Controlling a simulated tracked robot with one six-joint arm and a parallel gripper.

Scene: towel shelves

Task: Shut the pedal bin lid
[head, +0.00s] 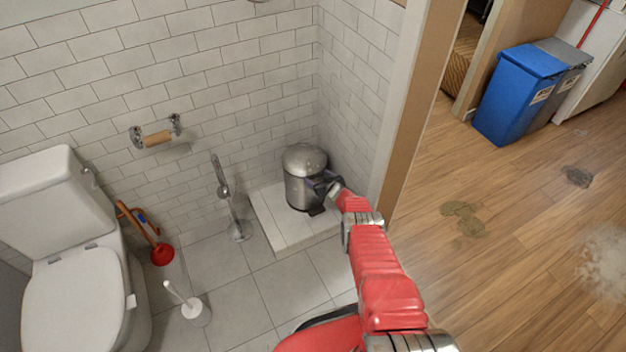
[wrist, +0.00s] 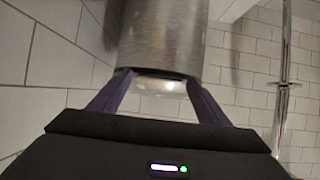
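The pedal bin (head: 302,188) is a brushed-metal cylinder standing upright on the pale tiled ledge. Its domed grey lid (head: 304,159) lies over the top and looks down; I cannot tell whether a small gap remains. My gripper (head: 324,183) is at the bin's right front side. In the wrist view, my gripper's two dark fingers (wrist: 157,77) are spread apart with nothing held between them. The bin's metal body (wrist: 163,35) fills the top middle there, with a pale rounded end by the fingertips. I cannot tell whether the fingers touch it.
The tiled ledge (head: 276,222) sits in the wall corner. A chrome stand (head: 225,195) is left of the bin. A toilet (head: 78,275), red plunger (head: 161,254) and white brush holder (head: 195,311) stand farther left. A wooden door frame (head: 398,125) is close on the right.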

